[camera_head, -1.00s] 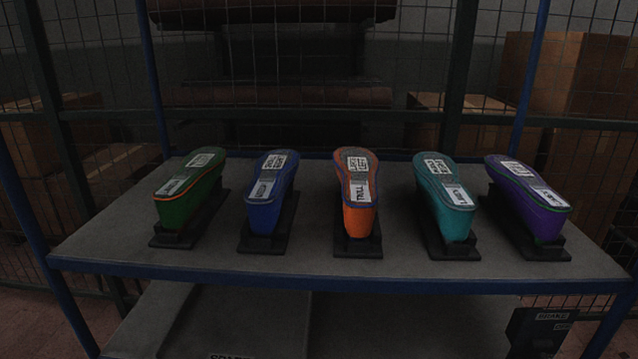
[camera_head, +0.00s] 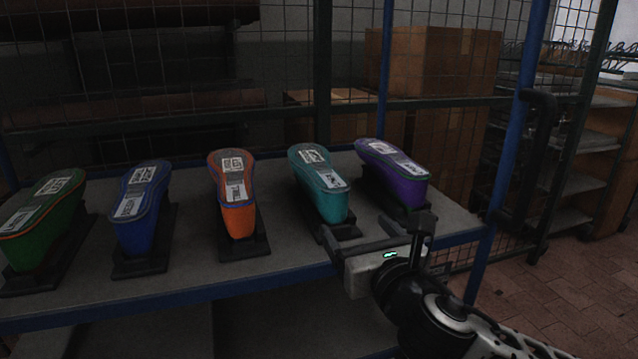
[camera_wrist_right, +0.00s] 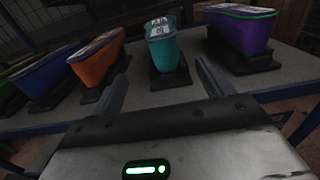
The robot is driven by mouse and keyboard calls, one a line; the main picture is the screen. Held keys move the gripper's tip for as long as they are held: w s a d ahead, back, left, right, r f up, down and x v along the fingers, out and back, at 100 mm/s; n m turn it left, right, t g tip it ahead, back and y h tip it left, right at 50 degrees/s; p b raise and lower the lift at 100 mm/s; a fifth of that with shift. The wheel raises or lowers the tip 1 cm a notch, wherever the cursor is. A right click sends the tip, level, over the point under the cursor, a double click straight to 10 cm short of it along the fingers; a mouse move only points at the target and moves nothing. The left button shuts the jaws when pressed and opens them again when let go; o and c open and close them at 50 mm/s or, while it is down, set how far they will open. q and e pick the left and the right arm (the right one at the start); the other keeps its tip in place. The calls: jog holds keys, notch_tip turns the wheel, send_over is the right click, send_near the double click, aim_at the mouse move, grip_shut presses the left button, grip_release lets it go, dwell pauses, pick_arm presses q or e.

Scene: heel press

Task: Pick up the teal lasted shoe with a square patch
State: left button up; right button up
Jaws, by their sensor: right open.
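The teal lasted shoe (camera_head: 322,182) sits sole up on a black stand on the table, between the orange and purple shoes. White labels lie on its sole; I cannot make out a square patch for sure. The teal shoe also shows in the right wrist view (camera_wrist_right: 162,46), ahead and between the fingers. My right gripper (camera_head: 375,230) is open and empty, at the table's front edge, just in front of the teal shoe's stand and apart from the shoe. In the right wrist view its two fingers (camera_wrist_right: 160,90) are spread wide. My left gripper is not in view.
The purple shoe (camera_head: 395,175) stands close on the right of the teal one, the orange shoe (camera_head: 238,215) on its left. A blue shoe (camera_head: 138,220) and a green shoe (camera_head: 38,235) stand further left. A blue post (camera_head: 500,150) rises at the table's right end.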

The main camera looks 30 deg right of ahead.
aim_at(336, 203)
jog(key=b+x, duration=0.3)
jog(key=x, duration=0.7)
jog(key=shift+f+b, duration=0.1)
jog(key=shift+b, duration=0.3)
jog(key=x, duration=0.1)
jog(key=b+x, duration=0.1)
jog(key=x, duration=0.1)
jog(key=b+x, duration=0.1)
jog(key=shift+w+d, duration=0.3)
jog(key=shift+d, duration=0.1)
jog(key=shift+w, duration=0.35)
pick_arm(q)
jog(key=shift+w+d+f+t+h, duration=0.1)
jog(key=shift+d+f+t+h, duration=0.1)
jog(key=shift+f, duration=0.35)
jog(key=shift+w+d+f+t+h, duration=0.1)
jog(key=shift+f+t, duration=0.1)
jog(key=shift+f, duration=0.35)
pick_arm(e)
jog(key=shift+c, duration=0.3)
jog(key=c, duration=1.5)
jog(key=shift+r, duration=0.4)
